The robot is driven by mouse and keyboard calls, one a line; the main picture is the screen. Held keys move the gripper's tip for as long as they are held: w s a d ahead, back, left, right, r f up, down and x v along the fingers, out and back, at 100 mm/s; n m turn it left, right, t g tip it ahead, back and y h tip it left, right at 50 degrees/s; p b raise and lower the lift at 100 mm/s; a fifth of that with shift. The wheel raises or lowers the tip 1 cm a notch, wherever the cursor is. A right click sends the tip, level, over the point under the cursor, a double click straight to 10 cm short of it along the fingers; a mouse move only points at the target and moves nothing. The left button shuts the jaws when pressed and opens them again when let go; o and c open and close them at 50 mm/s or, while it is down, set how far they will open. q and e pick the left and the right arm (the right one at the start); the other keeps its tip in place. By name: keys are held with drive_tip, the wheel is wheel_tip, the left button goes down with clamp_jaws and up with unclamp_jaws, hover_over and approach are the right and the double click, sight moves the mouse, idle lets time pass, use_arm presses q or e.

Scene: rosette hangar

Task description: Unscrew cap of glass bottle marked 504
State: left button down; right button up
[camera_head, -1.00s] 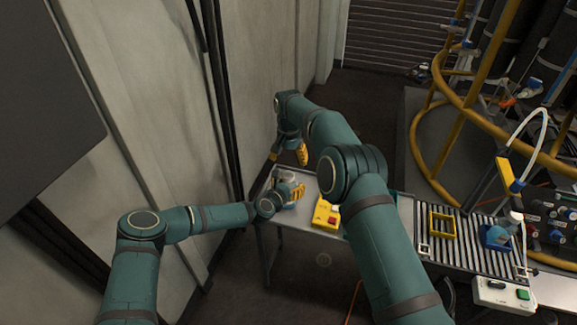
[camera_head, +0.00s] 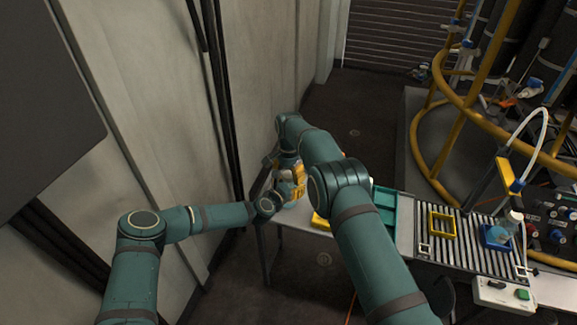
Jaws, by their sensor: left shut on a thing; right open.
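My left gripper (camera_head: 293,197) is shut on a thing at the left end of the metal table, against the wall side. It looks like a clear glass bottle, but the grippers hide most of it, and no marking can be read. My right gripper (camera_head: 289,174) is open and points down, directly above and close to the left gripper. From here I cannot tell whether its yellow fingers surround the cap or touch it; the cap is hidden.
A yellow box (camera_head: 320,221) is partly hidden by my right arm. A teal tray (camera_head: 386,200) lies right of it. On the roller conveyor are a yellow frame (camera_head: 442,222) and a bottle (camera_head: 511,222) in a blue holder (camera_head: 496,238). The wall is close on the left.

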drive_tip(key=shift+f, duration=0.35)
clamp_jaws()
drive_tip(key=n, duration=0.4)
drive_tip(key=shift+n, duration=0.3)
drive_tip(key=n, duration=0.4)
drive_tip(key=shift+n, duration=0.3)
